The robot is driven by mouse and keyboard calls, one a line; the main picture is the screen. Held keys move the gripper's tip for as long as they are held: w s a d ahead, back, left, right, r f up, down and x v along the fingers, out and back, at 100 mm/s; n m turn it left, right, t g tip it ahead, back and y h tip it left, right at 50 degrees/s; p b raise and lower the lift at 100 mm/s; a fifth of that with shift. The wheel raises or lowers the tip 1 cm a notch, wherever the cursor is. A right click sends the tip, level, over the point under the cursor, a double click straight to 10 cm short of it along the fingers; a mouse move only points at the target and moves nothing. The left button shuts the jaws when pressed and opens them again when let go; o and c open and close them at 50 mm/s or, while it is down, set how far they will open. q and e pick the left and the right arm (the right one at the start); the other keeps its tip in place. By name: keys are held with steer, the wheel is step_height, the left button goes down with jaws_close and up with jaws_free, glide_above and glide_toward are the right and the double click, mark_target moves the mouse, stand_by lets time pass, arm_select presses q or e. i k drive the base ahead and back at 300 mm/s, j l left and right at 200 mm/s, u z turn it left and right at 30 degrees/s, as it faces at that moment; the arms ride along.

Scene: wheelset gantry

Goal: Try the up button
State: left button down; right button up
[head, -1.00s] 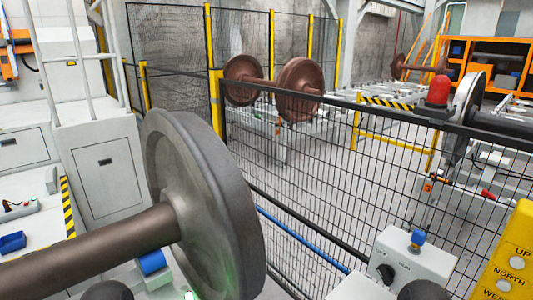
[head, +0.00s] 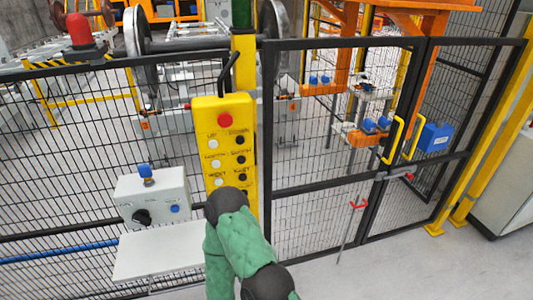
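The yellow pendant box (head: 226,109) hangs upright at the fence post in the middle of the head view. It has a red button (head: 225,120) at the top and two columns of buttons below. The white up button (head: 213,144) is top of the left column, under the label UP. The black button (head: 240,140) beside it appears labelled DOWN. My green arm with dark joints rises from the bottom centre and overlaps the pendant's lower end. I cannot see fingers of either gripper; the up button is uncovered.
A grey control box (head: 155,200) with a black knob and blue buttons stands left of the pendant above a pale shelf (head: 165,250). Black mesh fence runs behind, with a gate (head: 392,175) at right. A red beacon (head: 79,30) sits at upper left. Floor is clear at lower right.

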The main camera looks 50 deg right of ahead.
mark_target(212, 144)
steer(key=z, duration=1.35)
